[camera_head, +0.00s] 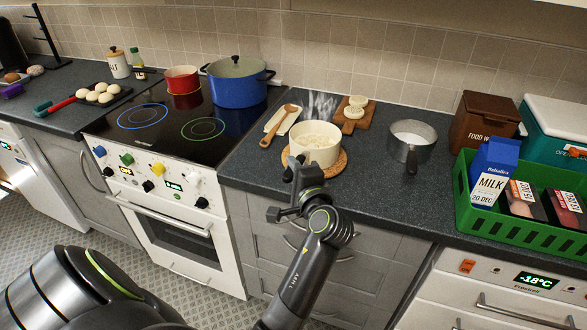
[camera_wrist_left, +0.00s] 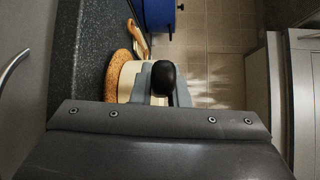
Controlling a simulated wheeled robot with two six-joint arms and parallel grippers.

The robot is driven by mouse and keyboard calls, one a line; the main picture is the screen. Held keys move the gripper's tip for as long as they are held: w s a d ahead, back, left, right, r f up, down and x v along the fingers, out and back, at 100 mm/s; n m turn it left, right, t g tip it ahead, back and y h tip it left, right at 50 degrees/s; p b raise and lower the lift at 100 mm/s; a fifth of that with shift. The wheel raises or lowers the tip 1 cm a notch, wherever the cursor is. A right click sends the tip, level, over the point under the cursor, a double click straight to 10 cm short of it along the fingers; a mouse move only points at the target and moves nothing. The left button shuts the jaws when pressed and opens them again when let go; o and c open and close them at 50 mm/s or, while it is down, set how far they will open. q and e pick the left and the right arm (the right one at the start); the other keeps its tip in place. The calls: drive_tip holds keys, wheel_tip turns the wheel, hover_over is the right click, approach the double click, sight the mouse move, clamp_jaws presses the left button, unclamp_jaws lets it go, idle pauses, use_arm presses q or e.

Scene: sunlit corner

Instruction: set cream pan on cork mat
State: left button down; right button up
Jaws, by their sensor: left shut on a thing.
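The cream pan (camera_head: 315,143), steaming and with pale contents, is upright over the round cork mat (camera_head: 341,163) on the dark worktop. The mat shows beyond its right and front sides. In the left wrist view the pan (camera_wrist_left: 126,82) lies close against the mat (camera_wrist_left: 112,75); I cannot tell whether it bears fully on it. My left gripper (camera_head: 302,178) is shut on the pan's black handle, whose rounded end (camera_wrist_left: 163,78) shows between the fingers in the wrist view. My right gripper is not in view.
A wooden spoon on a rest (camera_head: 281,122) lies left of the pan, a wooden board (camera_head: 367,119) behind. A steel saucepan (camera_head: 412,141) and a green crate (camera_head: 520,226) stand to the right. The hob (camera_head: 165,127) holds red and blue pots.

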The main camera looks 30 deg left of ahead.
use_arm(q)
drive_tip(key=shift+r, duration=0.1)
drive_tip(key=c, duration=1.8)
unclamp_jaws()
drive_tip(key=o, duration=0.4)
